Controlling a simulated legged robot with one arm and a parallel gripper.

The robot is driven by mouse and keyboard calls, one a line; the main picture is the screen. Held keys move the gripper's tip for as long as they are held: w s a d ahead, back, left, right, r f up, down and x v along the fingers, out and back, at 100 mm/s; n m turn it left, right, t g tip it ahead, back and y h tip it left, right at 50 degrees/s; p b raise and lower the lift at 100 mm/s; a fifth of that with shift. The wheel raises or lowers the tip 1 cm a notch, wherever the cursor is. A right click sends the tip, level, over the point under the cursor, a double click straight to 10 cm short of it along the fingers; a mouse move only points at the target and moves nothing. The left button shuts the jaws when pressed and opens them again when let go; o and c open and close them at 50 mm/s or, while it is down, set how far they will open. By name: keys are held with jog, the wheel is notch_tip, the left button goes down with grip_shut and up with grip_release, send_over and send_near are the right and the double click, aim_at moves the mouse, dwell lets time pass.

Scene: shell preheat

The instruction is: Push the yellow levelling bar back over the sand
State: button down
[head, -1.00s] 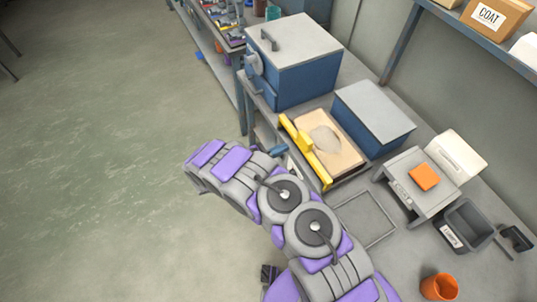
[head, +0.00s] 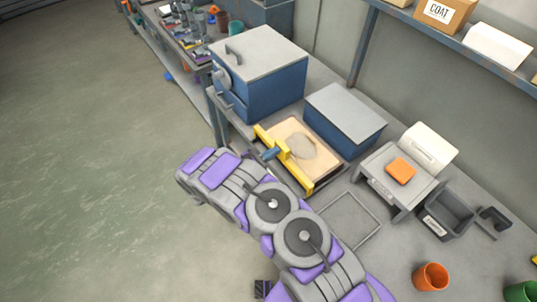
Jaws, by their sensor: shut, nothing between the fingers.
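The yellow levelling bar (head: 297,172) lies along the near-left edge of the shallow sand tray (head: 331,180) on the bench. A blue cylindrical piece (head: 270,154) sits against its left side; I cannot tell whether it is the bar's handle. The tray's surface is tan, with a greyish sand patch (head: 303,146) just right of the bar. My grey and purple arm reaches from the bottom to the left of the bar. My gripper's fingers cannot be made out, so any contact with the bar is hidden.
A blue oven-like box (head: 262,85) stands behind the tray, and a lower blue box (head: 345,120) stands right of it. A stand with an orange block (head: 401,171), a dark bin (head: 448,213) and an orange cup (head: 431,277) are farther right. Open floor lies left.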

jog(key=b, duration=0.6)
send_over(311, 139)
jog(key=shift+s+a+f, duration=0.1)
jog(key=shift+s, duration=0.05)
jog(key=shift+w+d, duration=0.2)
jog(key=shift+d, duration=0.1)
jog(key=shift+w+r, duration=0.1)
jog(key=shift+r, duration=0.1)
jog(key=shift+d+r, duration=0.1)
jog(key=shift+s+a, duration=0.2)
jog(key=shift+a, duration=0.15)
jog(key=p+v, duration=0.2)
jog(key=v, duration=1)
jog(key=shift+w+a, duration=0.1)
jog(key=shift+a, duration=0.2)
jog(key=shift+s+f, duration=0.3)
jog(key=shift+s, duration=0.2)
jog(key=shift+a, duration=0.15)
